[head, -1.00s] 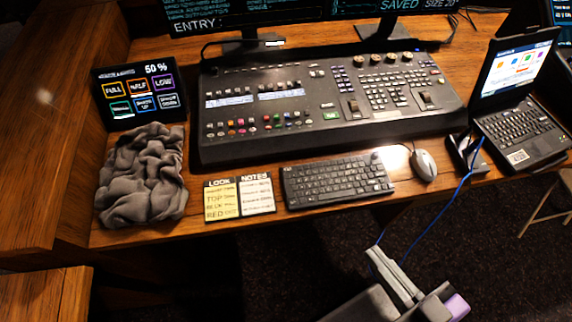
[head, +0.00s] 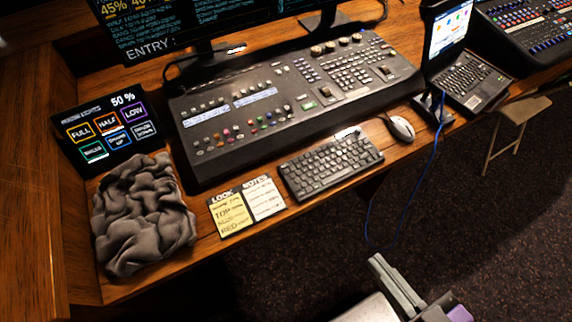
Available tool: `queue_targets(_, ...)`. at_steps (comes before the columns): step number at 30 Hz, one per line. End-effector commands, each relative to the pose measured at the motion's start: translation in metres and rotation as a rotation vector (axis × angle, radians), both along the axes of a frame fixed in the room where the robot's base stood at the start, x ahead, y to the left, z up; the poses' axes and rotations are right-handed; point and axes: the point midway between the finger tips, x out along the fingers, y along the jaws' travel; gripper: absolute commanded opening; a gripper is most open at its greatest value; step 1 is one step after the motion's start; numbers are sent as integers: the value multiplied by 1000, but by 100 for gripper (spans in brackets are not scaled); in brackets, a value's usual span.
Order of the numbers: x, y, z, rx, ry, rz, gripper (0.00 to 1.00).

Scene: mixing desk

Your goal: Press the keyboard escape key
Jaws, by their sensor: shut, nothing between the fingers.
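The black keyboard (head: 331,162) lies near the front edge of the wooden desk, between the note cards and the mouse. The escape key would be among its small corner keys, but its label is too small to read. My gripper (head: 376,262) is at the bottom of the head view, its fingers shut with nothing between them. It is in front of the desk edge, apart from the keyboard, over the dark carpet in the picture.
Note cards (head: 247,204) and a crumpled grey cloth (head: 142,214) lie left of the keyboard. A mouse (head: 400,128) is on its right. The mixing console (head: 290,100) stands behind it. A blue cable (head: 383,185) hangs off the desk, near my gripper in the picture.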

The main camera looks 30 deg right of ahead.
Motion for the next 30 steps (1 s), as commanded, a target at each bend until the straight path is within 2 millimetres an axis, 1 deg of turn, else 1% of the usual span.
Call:
queue_targets(5,3,-1,-3,1,4,-2,0)
queue_targets(8,13,-6,-15,7,27,-10,0)
queue_targets(11,32,-16,-37,18,75,-24,0)
queue_targets(14,59,-27,-63,43,139,-41,0)
queue_targets(15,71,-32,-74,55,168,-48,0)
queue_targets(17,90,-38,-88,77,209,-56,0)
queue_targets(18,102,-42,-96,92,237,-60,0)
queue_targets(20,123,-46,-106,119,276,-63,0)
queue_targets(21,136,-48,-112,137,303,-65,0)
queue_targets(23,157,-50,-118,168,342,-62,0)
queue_targets(24,171,-51,-121,190,367,-59,0)
queue_targets(26,192,-50,-122,224,405,-50,0)
queue_targets(27,207,-50,-122,248,428,-42,0)
queue_targets(28,217,-48,-121,267,447,-34,0)
queue_targets(30,242,-45,-115,311,486,-11,0)
